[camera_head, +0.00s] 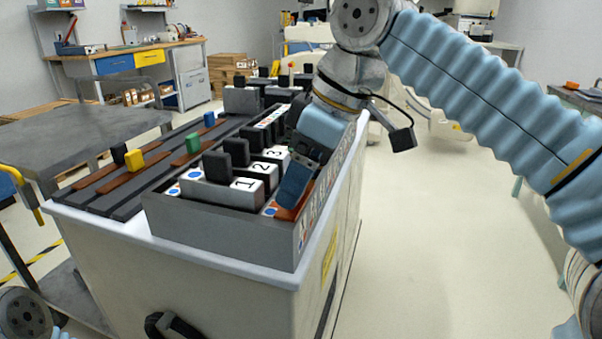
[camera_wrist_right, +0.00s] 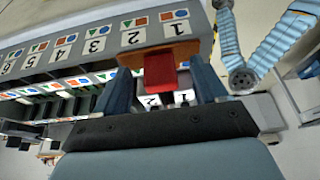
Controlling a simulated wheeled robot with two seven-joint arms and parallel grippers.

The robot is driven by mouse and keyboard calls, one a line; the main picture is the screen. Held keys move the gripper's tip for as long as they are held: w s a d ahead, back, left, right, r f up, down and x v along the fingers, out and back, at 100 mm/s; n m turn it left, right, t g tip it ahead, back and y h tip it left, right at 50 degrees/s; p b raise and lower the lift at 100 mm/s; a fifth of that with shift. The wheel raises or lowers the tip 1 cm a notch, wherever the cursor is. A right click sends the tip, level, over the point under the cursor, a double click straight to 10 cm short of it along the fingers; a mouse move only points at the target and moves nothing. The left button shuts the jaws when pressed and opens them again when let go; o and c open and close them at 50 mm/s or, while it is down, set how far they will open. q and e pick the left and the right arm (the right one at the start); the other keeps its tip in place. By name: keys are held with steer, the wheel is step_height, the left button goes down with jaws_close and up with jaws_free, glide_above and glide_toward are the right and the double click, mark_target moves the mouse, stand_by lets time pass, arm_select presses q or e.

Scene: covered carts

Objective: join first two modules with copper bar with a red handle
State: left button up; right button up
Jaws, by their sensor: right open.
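My right gripper (camera_head: 288,200) points down at the right side of the grey module tray (camera_head: 210,222), beside the white modules marked 1 (camera_head: 243,185) and 2 (camera_head: 262,168). Its jaws are apart. In the right wrist view, a red handle (camera_wrist_right: 159,70) stands between the open fingers (camera_wrist_right: 162,88), with gaps at its sides. Part of a copper-coloured bar (camera_head: 283,213) shows under the fingers in the head view. The fingers hide much of it, so I cannot tell its exact seating. Modules 1 and 2 carry black handles. My left gripper is out of view.
A dark rack (camera_head: 105,203) left of the tray holds copper bars with black, yellow (camera_head: 134,159), green (camera_head: 193,143) and blue (camera_head: 209,118) handles. Further modules stand behind module 2. A grey table (camera_head: 75,135) stands at left. The floor right of the cart is clear.

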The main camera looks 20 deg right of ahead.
steer(key=p+v, duration=0.5)
steer(key=v, duration=0.8)
steer(key=shift+r, duration=0.3)
steer(key=shift+d, duration=0.1)
